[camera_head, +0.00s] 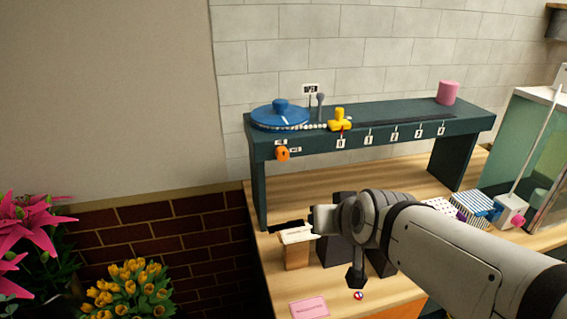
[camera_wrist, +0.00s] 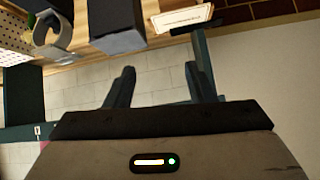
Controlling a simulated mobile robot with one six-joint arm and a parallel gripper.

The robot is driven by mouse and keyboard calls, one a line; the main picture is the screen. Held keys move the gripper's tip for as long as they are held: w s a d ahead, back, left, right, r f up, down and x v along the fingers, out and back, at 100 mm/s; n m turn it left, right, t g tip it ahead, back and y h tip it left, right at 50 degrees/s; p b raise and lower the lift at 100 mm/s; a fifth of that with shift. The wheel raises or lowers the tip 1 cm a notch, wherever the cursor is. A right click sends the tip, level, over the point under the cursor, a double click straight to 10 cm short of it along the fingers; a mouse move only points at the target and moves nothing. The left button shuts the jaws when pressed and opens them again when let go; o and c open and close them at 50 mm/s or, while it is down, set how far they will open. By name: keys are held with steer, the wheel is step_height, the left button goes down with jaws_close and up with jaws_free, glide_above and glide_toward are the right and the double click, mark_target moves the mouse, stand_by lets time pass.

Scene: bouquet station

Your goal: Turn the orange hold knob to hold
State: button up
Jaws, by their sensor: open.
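The orange hold knob (camera_head: 282,154) is on the front face of the dark green bench (camera_head: 300,146), near its left end. Small labels, too small to read, sit above it and to its right. My gripper is below and to the right of the knob in the head view, apart from it; my wrist partly hides the jaws there. In the wrist view my gripper (camera_wrist: 160,80) has its two dark fingers spread with nothing between them. The knob does not show in the wrist view.
A card-topped wooden block (camera_head: 297,256) stands below. Striped boxes (camera_head: 468,210) are at right. Yellow flowers (camera_head: 128,288) are at lower left.

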mark_target(283, 157)
steer(key=shift+w+a+r+m+t+y+b, duration=0.2)
steer(key=shift+w+a+r+t+b, duration=0.6)
steer(key=shift+w+a+t, duration=1.15)
steer(key=shift+w+a+r+m+t+y+b, duration=0.2)
steer(key=shift+w+a+r+t+b, duration=0.6)
steer(key=shift+w, duration=2.1)
steer(key=shift+w+a+r+t+y+b, duration=0.4)
steer(key=shift+w+a+t+b, duration=0.55)
steer(key=shift+w+a+t, duration=1.1)
steer(key=shift+w+d+g, duration=0.25)
steer(key=shift+w+g, duration=0.15)
steer(key=shift+g, duration=0.3)
steer(key=shift+c, duration=0.2)
steer(key=c, duration=0.9)
